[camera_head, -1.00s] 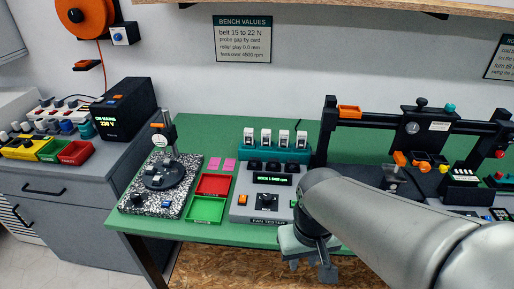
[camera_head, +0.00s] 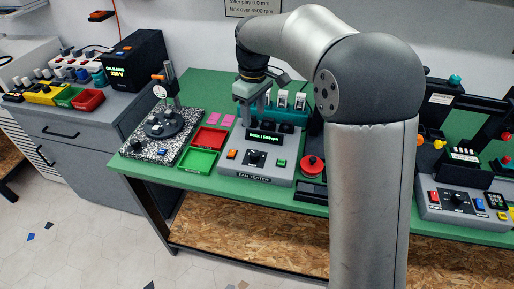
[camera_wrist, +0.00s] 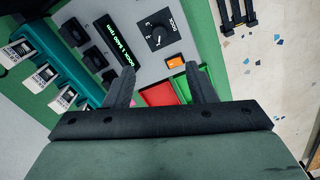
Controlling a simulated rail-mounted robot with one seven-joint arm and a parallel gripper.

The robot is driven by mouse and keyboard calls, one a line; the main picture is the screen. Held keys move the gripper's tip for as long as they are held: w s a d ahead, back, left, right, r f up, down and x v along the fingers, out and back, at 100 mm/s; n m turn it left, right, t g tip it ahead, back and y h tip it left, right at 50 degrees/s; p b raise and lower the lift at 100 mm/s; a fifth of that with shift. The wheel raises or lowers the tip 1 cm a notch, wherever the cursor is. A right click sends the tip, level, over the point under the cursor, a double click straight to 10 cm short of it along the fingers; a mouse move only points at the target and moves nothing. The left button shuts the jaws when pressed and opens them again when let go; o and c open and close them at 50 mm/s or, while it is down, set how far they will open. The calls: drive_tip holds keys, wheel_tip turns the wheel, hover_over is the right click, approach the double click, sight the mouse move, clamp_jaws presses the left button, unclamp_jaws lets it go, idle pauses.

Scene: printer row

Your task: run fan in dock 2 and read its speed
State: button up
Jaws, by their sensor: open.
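The grey fan tester (camera_head: 262,178) stands on the green bench. Its lit display (camera_head: 263,136) also shows in the wrist view (camera_wrist: 113,40); it appears to read dock 1, with a speed in rpm of about 5400. The tester has a black dock dial (camera_wrist: 158,30), an orange button (camera_wrist: 175,62) and a green button (camera_head: 281,163). Black fan docks (camera_wrist: 75,32) line up behind the display. My gripper (camera_wrist: 158,72) is open and empty. In the head view it hangs over the tester's back left, above the docks, and partly hides them. I cannot tell its exact height.
A teal rack (camera_head: 290,116) with white-labelled units stands behind the tester. Red (camera_head: 210,138) and green (camera_head: 197,160) trays and pink pads (camera_head: 228,119) lie to its left. My arm blocks the bench's middle right.

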sight(254, 153)
wheel_tip(254, 153, down, 15)
drive_tip(key=shift+r+p, duration=0.1)
drive_tip(key=shift+p, duration=0.65)
drive_tip(key=c, duration=1)
